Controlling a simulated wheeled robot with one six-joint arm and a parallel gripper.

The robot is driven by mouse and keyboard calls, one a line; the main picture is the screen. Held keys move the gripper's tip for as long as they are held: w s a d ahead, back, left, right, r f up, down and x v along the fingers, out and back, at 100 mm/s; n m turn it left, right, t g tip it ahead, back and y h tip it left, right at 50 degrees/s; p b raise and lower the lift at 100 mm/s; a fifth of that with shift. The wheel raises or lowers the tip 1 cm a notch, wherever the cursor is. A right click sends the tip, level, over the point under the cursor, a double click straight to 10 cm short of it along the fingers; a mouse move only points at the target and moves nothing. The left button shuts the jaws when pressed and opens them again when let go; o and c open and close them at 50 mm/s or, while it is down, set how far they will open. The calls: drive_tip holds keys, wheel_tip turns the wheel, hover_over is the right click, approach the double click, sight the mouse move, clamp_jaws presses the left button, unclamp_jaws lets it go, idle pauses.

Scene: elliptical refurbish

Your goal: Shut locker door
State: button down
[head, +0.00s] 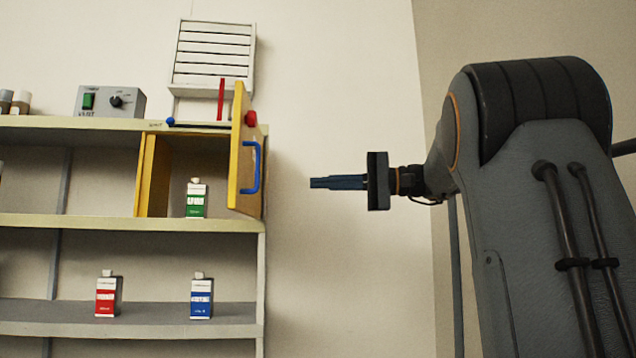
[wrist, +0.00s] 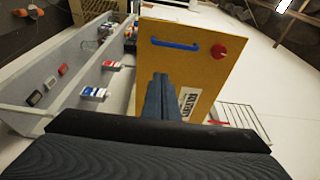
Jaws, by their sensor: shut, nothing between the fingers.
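The yellow locker (head: 147,175) sits on the upper shelf at its right end. Its door (head: 238,150) stands open, swung out on the right side. The door has a blue handle (head: 250,168) and a red knob (head: 250,118). In the wrist view the door (wrist: 210,65) faces me, with its blue handle (wrist: 175,44) and red knob (wrist: 219,51). A green-labelled bottle (head: 196,199) stands inside the locker opening. My gripper (head: 312,183) is shut and empty. It is right of the door, apart from it in the head view, and points left towards it.
The lower shelf (head: 150,316) holds a red-labelled bottle (head: 106,294) and a blue-labelled bottle (head: 201,296). A grey control box (head: 110,102) stands on the top shelf. Space between the door and my gripper looks clear.

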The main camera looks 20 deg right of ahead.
sight(258, 164)
drive_tip(key=w+a+p, duration=0.3)
drive_tip(key=a, duration=0.7)
drive_tip(key=shift+a, duration=0.2)
